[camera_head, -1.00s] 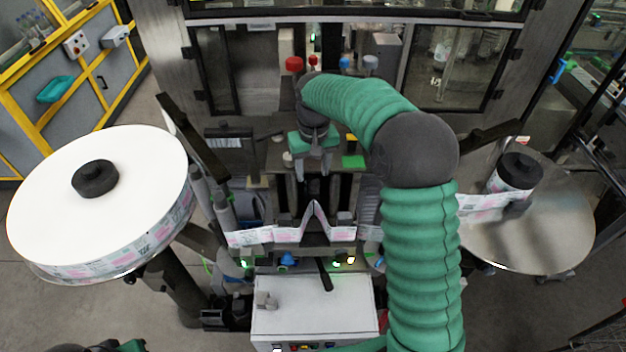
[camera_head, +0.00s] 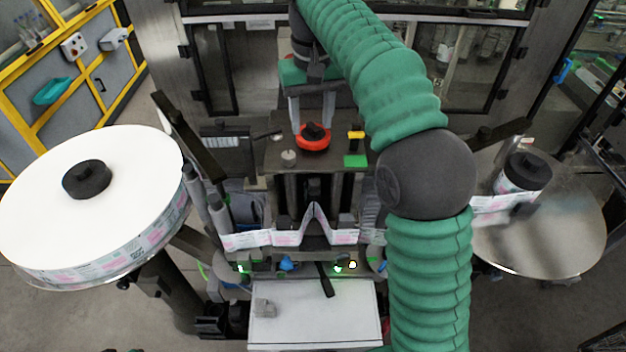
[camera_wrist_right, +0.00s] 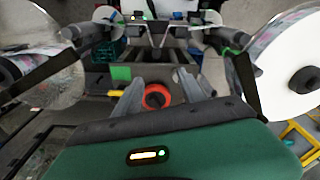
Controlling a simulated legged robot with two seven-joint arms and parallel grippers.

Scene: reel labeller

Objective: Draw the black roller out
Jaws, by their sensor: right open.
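A short black cylinder (camera_head: 313,130), which looks like the black roller, stands inside a red ring (camera_head: 314,145) on the dark machine plate. In the right wrist view the dark centre (camera_wrist_right: 155,99) and the red ring (camera_wrist_right: 157,86) show from above. My right gripper (camera_head: 312,119) is open and points down. Its two fingers stand on either side of the black cylinder; the wrist view shows the gripper (camera_wrist_right: 157,98) straddling it. I cannot tell whether the fingertips touch it. My left gripper is not in view.
A green block (camera_head: 355,161) and a small grey knob (camera_head: 288,157) sit near the ring. A label strip (camera_head: 262,238) runs across the front. A large white label reel (camera_head: 120,190) stands left, a metal disc (camera_head: 560,235) right. A white box (camera_head: 315,305) is in front.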

